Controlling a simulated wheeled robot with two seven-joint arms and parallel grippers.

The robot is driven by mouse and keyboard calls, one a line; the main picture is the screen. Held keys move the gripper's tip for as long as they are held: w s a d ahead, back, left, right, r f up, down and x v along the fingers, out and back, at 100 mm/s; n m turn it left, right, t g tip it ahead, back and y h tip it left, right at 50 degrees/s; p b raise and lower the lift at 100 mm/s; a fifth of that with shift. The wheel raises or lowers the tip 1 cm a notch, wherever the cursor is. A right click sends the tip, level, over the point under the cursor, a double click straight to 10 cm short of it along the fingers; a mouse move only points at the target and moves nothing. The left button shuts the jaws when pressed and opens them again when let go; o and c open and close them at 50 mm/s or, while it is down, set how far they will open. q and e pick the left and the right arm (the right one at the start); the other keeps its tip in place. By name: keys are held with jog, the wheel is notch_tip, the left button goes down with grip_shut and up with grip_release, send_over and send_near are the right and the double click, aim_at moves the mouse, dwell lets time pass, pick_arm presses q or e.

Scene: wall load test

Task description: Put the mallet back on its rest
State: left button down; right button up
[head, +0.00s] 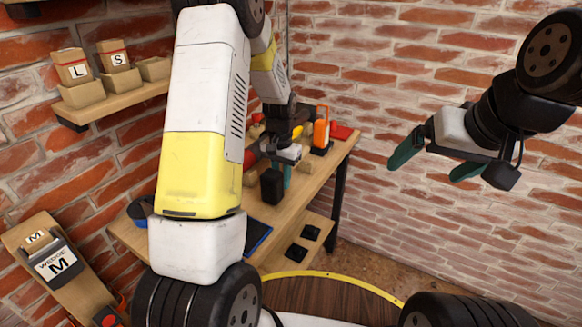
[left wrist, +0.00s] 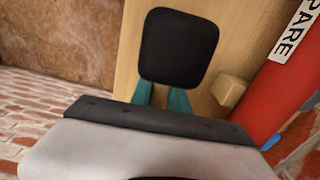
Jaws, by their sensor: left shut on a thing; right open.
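The mallet's black block-like head (head: 271,186) shows just below my left gripper, above the wooden workbench. In the left wrist view the black head (left wrist: 180,46) appears as a rounded square beyond the teal fingers. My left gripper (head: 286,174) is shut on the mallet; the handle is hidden. Its fingers (left wrist: 165,97) also show in the left wrist view. My right gripper (head: 428,166) is open and empty, in front of the brick wall at the right. I cannot clearly make out the rest; small wooden pieces (head: 305,166) lie near the left gripper.
The workbench (head: 316,178) carries an orange tool (head: 321,130) at its far end and a blue item (head: 257,234) nearer. A red cylinder (left wrist: 292,75) and a wooden block (left wrist: 230,90) are close beside the left gripper. A wall shelf (head: 115,103) holds boxes at the left.

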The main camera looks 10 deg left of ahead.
pick_arm(q)
jog(key=shift+f, duration=0.35)
dwell(0.4)
jog(key=c, duration=0.5)
grip_release()
jog(key=shift+r, duration=4.05)
jog(key=shift+s, duration=0.1)
jog(key=s+r+t, duration=0.2)
jog(key=s+r, duration=0.3)
jog(key=r, duration=0.4)
jog(key=s+r+n+t, duration=0.1)
jog(key=s+r, duration=0.2)
jog(key=s, duration=0.3)
jog(key=s+d+r+n+t+h, duration=0.1)
jog(key=s+r, duration=0.2)
jog(key=s, duration=0.3)
jog(key=s+d+r+t+h, duration=0.1)
jog(key=s+r+t, duration=0.1)
jog(key=s, duration=0.5)
jog(key=shift+s+d+r+n, duration=0.1)
jog(key=shift+d+r+n, duration=0.1)
jog(key=shift+r, duration=0.25)
jog(key=shift+d+r+n, duration=0.1)
jog(key=shift+r+n, duration=0.1)
jog(key=shift+r, duration=0.25)
